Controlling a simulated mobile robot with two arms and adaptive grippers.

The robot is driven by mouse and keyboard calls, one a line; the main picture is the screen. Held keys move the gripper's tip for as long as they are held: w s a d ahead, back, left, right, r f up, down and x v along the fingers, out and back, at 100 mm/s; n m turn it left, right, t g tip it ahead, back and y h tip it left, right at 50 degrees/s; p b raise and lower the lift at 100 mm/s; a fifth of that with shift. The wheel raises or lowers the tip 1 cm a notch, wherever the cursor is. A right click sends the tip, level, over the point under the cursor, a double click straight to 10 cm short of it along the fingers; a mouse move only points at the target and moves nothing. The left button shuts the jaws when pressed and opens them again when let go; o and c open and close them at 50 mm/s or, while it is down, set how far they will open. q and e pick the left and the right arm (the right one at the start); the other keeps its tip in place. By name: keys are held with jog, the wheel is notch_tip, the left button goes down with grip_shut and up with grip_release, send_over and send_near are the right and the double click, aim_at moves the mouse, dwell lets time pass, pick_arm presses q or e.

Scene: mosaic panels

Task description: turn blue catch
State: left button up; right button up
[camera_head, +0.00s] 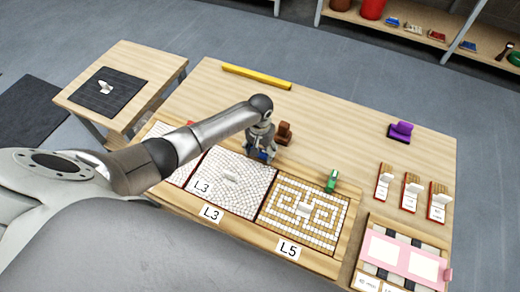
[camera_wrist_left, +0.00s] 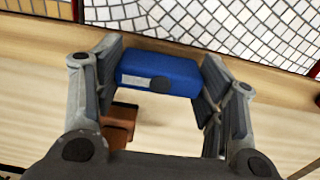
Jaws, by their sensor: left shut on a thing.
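The blue catch (camera_wrist_left: 160,75) is a blue block with a pale label and a dark round spot, seen in the left wrist view between the fingers. In the head view a bit of the blue catch (camera_head: 262,155) shows under my left gripper (camera_head: 262,148), at the back edge of the middle mosaic panel (camera_head: 240,180). My left gripper is shut on the blue catch; its two fingers (camera_wrist_left: 160,85) press on either side of it. My right gripper is not in view.
A brown catch (camera_head: 284,132) stands just right of my gripper. A green catch (camera_head: 332,180) sits at the maze-patterned panel (camera_head: 302,210). A purple block (camera_head: 400,131) and a yellow bar (camera_head: 257,76) lie on the table. The table's middle right is free.

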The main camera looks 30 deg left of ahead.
pick_arm(q)
jog(key=n+p, duration=0.1)
jog(key=p, duration=0.1)
jog(key=n+p, duration=0.2)
jog(key=shift+d+r+n, duration=0.1)
jog(key=shift+r+n, duration=0.2)
jog(key=n+p, duration=0.3)
jog(key=n, duration=0.1)
jog(key=shift+f+p, duration=0.1)
jog(key=shift+p, duration=0.2)
jog(key=n+p, duration=0.2)
jog(key=n, duration=0.3)
jog(key=shift+f, duration=0.1)
jog(key=n+p, duration=0.1)
jog(key=n, duration=0.4)
jog(key=o, duration=1)
